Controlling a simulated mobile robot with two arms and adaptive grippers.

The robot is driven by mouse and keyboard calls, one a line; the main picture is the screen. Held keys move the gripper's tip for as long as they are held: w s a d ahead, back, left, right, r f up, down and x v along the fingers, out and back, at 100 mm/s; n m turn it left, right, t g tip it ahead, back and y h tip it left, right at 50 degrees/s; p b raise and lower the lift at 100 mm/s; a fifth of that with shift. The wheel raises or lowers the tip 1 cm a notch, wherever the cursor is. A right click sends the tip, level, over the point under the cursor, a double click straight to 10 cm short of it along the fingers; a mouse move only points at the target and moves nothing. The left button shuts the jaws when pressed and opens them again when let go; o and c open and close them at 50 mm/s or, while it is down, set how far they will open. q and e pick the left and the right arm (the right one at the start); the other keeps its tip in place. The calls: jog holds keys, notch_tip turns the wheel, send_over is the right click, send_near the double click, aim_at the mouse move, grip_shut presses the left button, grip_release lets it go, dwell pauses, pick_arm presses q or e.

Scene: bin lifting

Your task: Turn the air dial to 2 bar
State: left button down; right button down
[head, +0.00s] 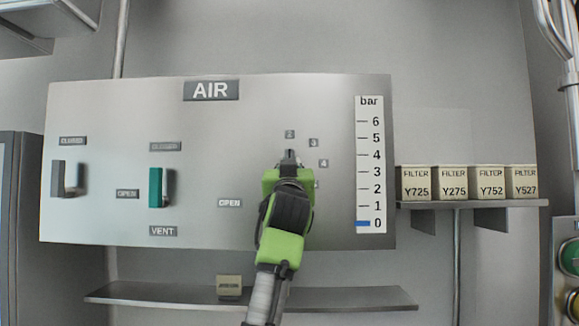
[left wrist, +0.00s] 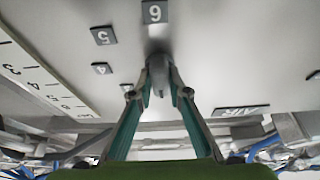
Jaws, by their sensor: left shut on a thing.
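The grey air dial (left wrist: 157,66) is on the steel panel (head: 100,110), between my left gripper's fingertips in the left wrist view. My left gripper (left wrist: 160,92) is shut on it. In the head view my left gripper (head: 290,160) reaches up to the panel from below and covers most of the dial. Number plates 2 (head: 289,134), 3 (head: 314,143) and 4 (head: 323,163) show around the dial; plates 5 (left wrist: 104,35) and 6 (left wrist: 154,12) show in the left wrist view. The bar gauge (head: 370,120) has its blue mark (head: 363,223) at 0.
A grey handle (head: 69,179) and a green handle (head: 156,188) stick out left of the dial. Several filter boxes (head: 417,183) stand on a right-hand shelf. A lower shelf (head: 150,292) runs below the panel and carries a small box (head: 229,285).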

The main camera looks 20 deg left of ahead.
pick_arm(q)
jog(key=c, duration=1.9)
grip_release()
jog(key=v, duration=1.2)
